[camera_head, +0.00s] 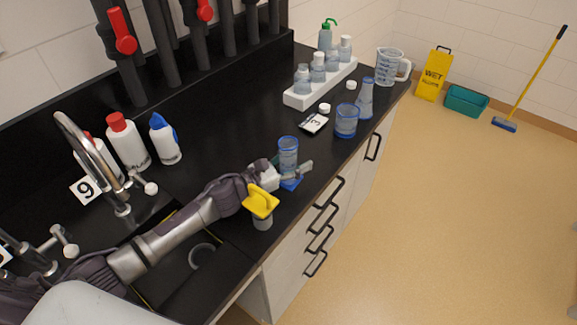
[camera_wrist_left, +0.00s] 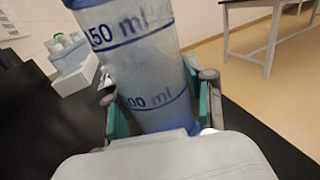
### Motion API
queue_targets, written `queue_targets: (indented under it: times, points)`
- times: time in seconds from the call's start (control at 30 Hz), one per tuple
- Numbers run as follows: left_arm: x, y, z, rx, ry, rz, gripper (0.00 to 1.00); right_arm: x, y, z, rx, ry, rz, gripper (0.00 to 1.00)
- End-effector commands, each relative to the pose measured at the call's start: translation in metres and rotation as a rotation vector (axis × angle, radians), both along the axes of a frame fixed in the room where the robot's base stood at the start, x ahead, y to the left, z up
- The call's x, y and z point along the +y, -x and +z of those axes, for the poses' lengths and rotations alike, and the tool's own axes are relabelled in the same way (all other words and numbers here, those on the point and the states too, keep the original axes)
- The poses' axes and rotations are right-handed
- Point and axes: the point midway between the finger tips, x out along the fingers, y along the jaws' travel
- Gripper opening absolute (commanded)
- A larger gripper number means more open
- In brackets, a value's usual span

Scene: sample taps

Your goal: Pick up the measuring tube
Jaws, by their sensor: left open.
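The measuring tube (camera_head: 288,150) is a clear, bluish cylinder with a blue rim and a blue foot, upright on the black counter. In the left wrist view the tube (camera_wrist_left: 145,60) fills the middle, with blue "ml" marks. My left gripper (camera_head: 287,178) is low at the tube, with its fingers on either side. In the left wrist view, the green pads of my left gripper (camera_wrist_left: 160,112) flank the tube's lower part. The gripper is open around it; whether a pad touches the tube is hard to tell. My right gripper is out of view.
A white rack (camera_head: 321,85) holds several bottles. A yellow-topped object (camera_head: 261,201) shows before my forearm. The counter's front edge is close to the tube.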

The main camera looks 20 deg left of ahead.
Motion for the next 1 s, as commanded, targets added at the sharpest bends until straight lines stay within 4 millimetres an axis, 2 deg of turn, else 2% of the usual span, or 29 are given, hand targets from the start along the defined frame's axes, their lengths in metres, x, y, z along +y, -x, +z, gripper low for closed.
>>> queue_targets:
  times: [0.17, 0.47, 0.63, 0.77, 1.0]
  points:
    - [0.0000, -0.0004, -0.0005, 0.000, 0.000, 0.000, 0.54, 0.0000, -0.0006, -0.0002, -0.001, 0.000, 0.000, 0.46]
    - [0.0002, -0.0001, -0.0005, 0.001, 0.001, 0.000, 0.09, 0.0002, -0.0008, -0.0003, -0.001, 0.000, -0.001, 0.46]
    - [0.0002, -0.0001, -0.0005, 0.001, 0.001, 0.000, 0.06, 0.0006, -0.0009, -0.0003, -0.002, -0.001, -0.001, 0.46]
    - [0.0002, 0.0000, -0.0005, 0.001, 0.001, 0.000, 0.00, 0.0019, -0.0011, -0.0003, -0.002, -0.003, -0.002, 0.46]
    - [0.0002, -0.0002, -0.0003, 0.001, 0.001, 0.000, 0.00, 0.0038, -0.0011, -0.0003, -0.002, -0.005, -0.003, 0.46]
